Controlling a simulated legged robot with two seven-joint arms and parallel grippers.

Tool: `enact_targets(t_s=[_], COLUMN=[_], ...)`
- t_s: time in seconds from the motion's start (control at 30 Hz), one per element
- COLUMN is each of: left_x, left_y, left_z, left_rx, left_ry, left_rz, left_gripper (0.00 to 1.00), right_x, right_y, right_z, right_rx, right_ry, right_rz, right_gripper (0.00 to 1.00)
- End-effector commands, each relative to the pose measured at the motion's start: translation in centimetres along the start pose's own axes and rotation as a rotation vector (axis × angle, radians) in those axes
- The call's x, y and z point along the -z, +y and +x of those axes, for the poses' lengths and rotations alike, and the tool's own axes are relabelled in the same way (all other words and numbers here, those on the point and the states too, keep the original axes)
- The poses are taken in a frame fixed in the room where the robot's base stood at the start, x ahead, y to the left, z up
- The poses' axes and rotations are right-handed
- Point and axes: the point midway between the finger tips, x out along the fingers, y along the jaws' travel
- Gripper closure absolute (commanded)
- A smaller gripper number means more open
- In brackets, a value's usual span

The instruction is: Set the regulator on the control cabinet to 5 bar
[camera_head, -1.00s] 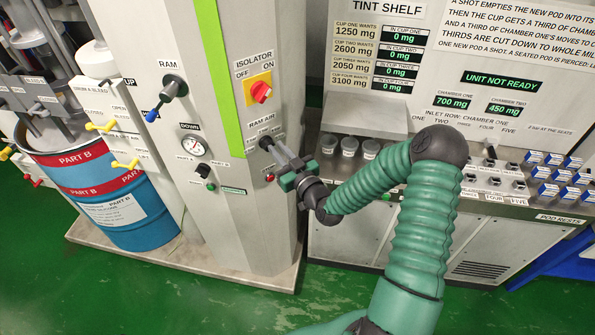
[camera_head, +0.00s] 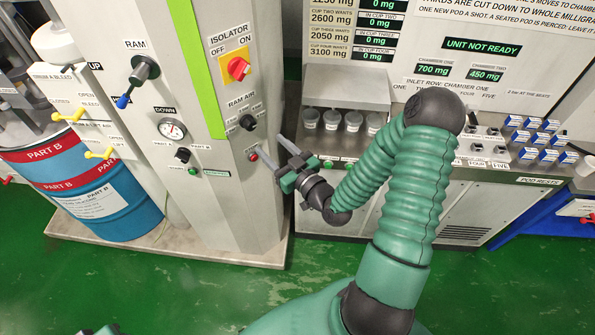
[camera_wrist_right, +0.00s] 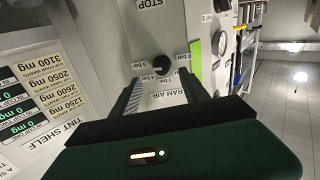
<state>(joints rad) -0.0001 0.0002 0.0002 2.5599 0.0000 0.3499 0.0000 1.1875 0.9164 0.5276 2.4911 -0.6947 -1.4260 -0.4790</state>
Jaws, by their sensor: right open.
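The regulator, a black knob (camera_head: 247,122) under the label RAM AIR, is on the angled face of the grey control cabinet (camera_head: 245,205). In the right wrist view the knob (camera_wrist_right: 160,66) appears upside down, with bar marks around it, among them 0, 4 and 5 bar. I cannot tell which mark it points to. My right gripper (camera_head: 269,145) is open and empty, in front of the cabinet, below and right of the knob in the head view. In the wrist view its fingers stand apart, with the knob beyond them. My left gripper's fingers do not show.
A red button (camera_head: 253,156) is below the knob, near my fingertips. The red isolator switch (camera_head: 238,68) is above it. A round gauge (camera_head: 172,129) and ram lever (camera_head: 143,70) are left. The tint shelf's cups (camera_head: 332,119) stand right of my gripper.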

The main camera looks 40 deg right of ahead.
Motion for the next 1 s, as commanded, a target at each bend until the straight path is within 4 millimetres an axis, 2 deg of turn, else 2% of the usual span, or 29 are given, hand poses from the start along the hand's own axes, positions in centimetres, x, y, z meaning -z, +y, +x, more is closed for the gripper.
enact_targets(t_s=[0.2, 0.27, 0.5, 1.0], left_x=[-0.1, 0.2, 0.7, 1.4], left_y=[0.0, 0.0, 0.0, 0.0], left_z=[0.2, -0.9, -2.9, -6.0], left_rx=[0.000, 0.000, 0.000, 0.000], left_ry=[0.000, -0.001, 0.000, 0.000], left_rz=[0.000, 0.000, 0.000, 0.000], left_gripper=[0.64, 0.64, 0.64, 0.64], right_x=[0.0, 0.4, 0.4, 0.1], right_y=[-0.1, 0.0, 0.1, 0.0], right_z=[-1.9, -2.4, -4.3, -8.5], right_rx=[-0.001, -0.003, -0.002, -0.002], right_ry=[-0.001, -0.003, -0.003, -0.003], right_rz=[0.000, 0.003, 0.004, 0.002], right_gripper=[0.47, 0.47, 0.47, 0.47])
